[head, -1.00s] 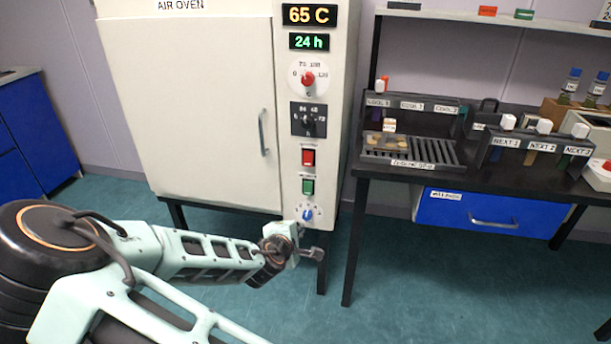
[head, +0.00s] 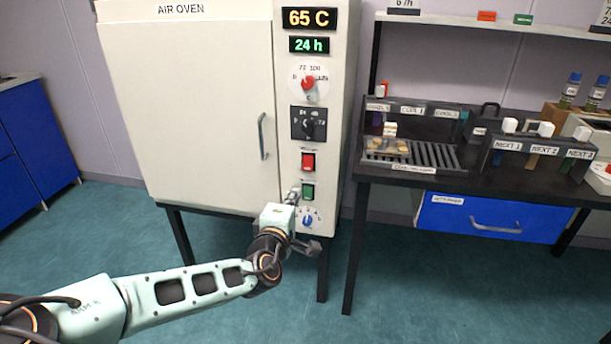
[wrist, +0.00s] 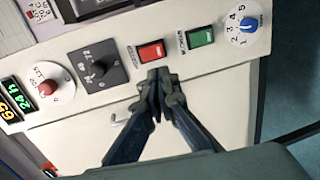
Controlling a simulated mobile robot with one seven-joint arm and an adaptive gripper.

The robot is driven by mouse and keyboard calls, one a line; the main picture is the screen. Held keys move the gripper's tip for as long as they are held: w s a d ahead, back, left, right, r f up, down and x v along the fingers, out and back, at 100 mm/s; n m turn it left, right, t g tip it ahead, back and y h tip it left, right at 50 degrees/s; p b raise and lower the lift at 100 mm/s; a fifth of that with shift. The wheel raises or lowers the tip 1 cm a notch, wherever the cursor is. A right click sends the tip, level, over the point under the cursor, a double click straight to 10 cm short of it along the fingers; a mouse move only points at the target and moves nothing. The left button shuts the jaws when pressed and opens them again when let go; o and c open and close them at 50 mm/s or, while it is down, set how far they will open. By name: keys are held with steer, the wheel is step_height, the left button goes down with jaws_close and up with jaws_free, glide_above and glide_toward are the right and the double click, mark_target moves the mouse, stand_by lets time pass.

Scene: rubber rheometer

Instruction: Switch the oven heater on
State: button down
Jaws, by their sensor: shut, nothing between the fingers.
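The air oven (head: 200,100) has a control column on its right side with displays reading 65 C and 24 h. Below them are a red-knob dial (head: 308,83), a black knob (head: 308,123), a red switch (head: 308,161), a green switch (head: 308,191) and a blue-knob dial (head: 308,221). In the wrist view the red switch (wrist: 151,52) and green switch (wrist: 200,38) sit side by side; their labels are too small to read surely. My gripper (wrist: 160,76) is shut and empty, its tips just short of the red switch in that view. In the head view my gripper (head: 294,194) is left of the green switch.
A black bench (head: 390,180) with a rack (head: 425,155), labelled holders and a blue drawer (head: 490,215) stands to the right. The oven door handle (head: 262,136) sticks out left of the controls. Open floor lies in front.

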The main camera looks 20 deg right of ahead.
mark_target(308, 171)
steer(key=b+x, duration=0.3)
steer(key=x, duration=1)
steer(key=shift+b, duration=0.35)
steer(key=shift+d, duration=0.1)
steer(key=shift+w+d+f, duration=0.2)
steer(key=shift+w, duration=0.1)
